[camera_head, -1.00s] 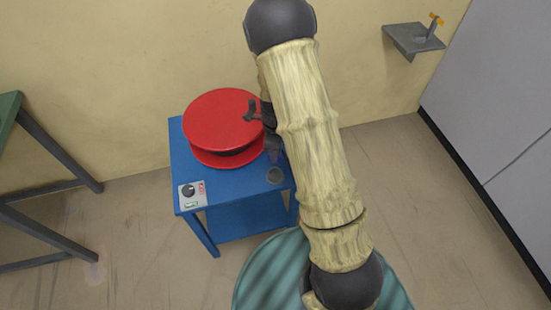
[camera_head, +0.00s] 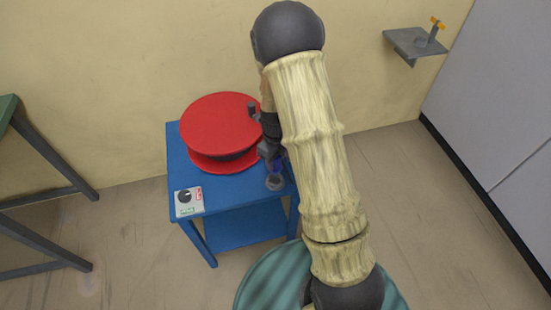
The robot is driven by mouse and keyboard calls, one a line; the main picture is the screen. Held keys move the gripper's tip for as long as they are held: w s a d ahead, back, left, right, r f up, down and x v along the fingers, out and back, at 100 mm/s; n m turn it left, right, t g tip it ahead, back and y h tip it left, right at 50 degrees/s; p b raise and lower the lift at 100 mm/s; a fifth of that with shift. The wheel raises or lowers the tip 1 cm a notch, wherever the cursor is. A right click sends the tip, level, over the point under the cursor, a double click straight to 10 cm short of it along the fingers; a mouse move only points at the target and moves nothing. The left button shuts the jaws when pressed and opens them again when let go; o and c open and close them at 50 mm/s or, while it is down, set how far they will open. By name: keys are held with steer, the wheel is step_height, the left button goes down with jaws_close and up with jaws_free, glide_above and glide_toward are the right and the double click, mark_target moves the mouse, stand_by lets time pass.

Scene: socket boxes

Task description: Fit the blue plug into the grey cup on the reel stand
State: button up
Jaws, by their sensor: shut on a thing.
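The blue reel stand (camera_head: 222,185) stands against the wall with a red reel on its top. The grey cup (camera_head: 274,183) sits on the stand's top near its right front corner, right of the reel. My gripper (camera_head: 270,157) is at the reel's right side, just above and behind the cup in the picture, and partly hidden by my arm. It is shut on the blue plug (camera_head: 277,164), of which only a small dark blue part shows. The plug appears at or just above the cup's rim; I cannot tell whether they touch.
The red reel (camera_head: 220,120) with its dark crank handle (camera_head: 253,109) is close on the gripper's left. A small control box (camera_head: 188,202) with a knob is at the stand's front left corner. A grey wall shelf (camera_head: 416,46) holds an orange-handled valve. A green-topped table (camera_head: 8,108) is at left.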

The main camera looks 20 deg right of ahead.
mark_target(275, 172)
steer(key=shift+f+b, duration=1.6)
steer(key=shift+f, duration=0.3)
steer(key=shift+f, duration=0.15)
steer(key=shift+f, duration=0.8)
steer(key=shift+f, duration=0.2)
steer(key=shift+f+b, duration=0.4)
steer(key=shift+b, duration=0.05)
steer(key=o, duration=1.1)
step_height(275, 172, up, 17)
steer(key=p, duration=0.2)
steer(key=shift+r+p, duration=0.2)
steer(key=shift+p, duration=0.15)
